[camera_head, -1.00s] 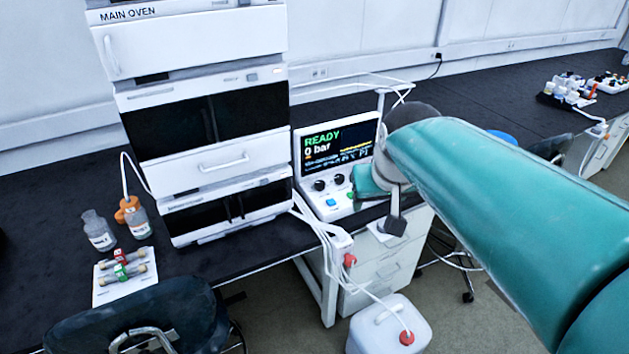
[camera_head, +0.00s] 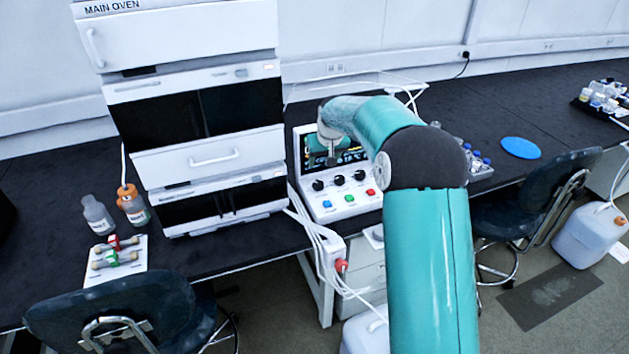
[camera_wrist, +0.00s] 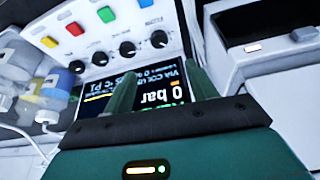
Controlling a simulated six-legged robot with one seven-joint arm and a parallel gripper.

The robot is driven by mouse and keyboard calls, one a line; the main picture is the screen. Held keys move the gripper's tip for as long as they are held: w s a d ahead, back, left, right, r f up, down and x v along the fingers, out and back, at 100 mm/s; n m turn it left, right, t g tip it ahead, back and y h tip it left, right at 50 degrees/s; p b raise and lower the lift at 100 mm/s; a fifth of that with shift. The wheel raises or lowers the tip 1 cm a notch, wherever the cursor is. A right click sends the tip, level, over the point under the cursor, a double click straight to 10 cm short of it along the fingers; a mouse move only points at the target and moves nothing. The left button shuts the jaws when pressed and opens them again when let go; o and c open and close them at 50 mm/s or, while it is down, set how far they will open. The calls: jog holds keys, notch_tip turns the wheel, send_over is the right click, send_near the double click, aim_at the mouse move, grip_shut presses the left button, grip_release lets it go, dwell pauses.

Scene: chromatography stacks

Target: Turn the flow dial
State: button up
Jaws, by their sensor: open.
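The white control unit (camera_head: 345,212) stands on the bench right of the oven stack, with a row of black dials (camera_head: 338,180) below its screen (camera_head: 315,160). The wrist view also shows several black dials (camera_wrist: 127,48), upside down; I cannot read which is the flow dial. My gripper (camera_head: 331,160) is in front of the screen, above the dials, and my arm hides part of the screen. In the wrist view my gripper (camera_wrist: 162,74) is open and empty, its fingers over the screen (camera_wrist: 150,85), apart from the dials.
Blue (camera_head: 326,204), green (camera_head: 349,198) and red (camera_head: 371,192) buttons sit below the dials. The oven stack (camera_head: 205,160) stands close on the left. Small vials (camera_head: 478,163) stand right of my arm. Chairs (camera_head: 130,310) stand at the bench front.

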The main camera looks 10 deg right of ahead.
send_near(318, 184)
jog(key=x, duration=0.8)
jog(key=shift+w+f, duration=0.2)
jog(key=shift+f, duration=0.05)
jog(key=c, duration=1)
